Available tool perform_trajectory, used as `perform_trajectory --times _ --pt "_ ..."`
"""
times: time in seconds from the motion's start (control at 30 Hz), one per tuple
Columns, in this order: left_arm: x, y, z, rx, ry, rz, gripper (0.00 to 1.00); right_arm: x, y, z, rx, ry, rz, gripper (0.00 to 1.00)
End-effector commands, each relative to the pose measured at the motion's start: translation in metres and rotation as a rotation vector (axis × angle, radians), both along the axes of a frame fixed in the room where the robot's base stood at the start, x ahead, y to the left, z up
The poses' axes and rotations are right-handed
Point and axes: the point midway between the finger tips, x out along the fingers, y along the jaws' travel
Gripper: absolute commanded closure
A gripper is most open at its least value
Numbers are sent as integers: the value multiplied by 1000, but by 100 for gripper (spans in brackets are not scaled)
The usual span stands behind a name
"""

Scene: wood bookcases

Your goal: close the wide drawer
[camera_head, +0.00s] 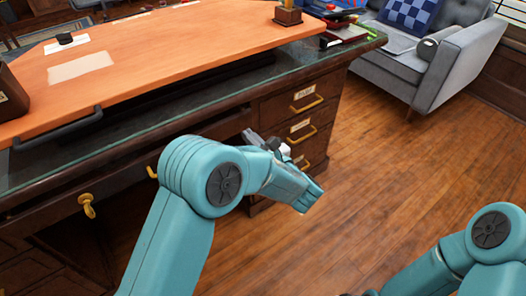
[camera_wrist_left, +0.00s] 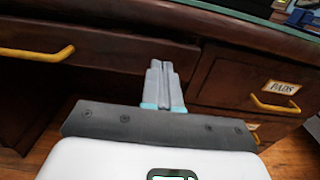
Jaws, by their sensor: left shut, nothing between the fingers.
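The wide drawer (camera_wrist_left: 110,50) is a dark wood front under the desk top, on the left in the left wrist view, with a long brass handle (camera_wrist_left: 36,53). In the head view its brass pulls (camera_head: 87,206) show at the left, while my left arm covers part of its front. I cannot tell how far out it stands. My left gripper (camera_wrist_left: 164,68) is shut and empty, its grey fingers pointing at the drawer's right end. In the head view the fingertips (camera_head: 249,136) are near the desk front; I cannot tell if they touch it. My right gripper is out of sight.
The desk (camera_head: 150,124) has a glass edge and an orange top. Labelled narrow drawers (camera_head: 305,98) stand right of the wide one. A grey sofa (camera_head: 450,70) is at the back right. The wood floor (camera_head: 390,170) at right is clear.

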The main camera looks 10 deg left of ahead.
Motion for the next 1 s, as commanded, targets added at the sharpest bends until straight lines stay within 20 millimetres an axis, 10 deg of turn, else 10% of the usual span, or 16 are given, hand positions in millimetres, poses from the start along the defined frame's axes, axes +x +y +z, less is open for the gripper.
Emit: perform_trajectory --times 1.0 --pt "59 68 -1 -1 -1 5 100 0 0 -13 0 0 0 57"
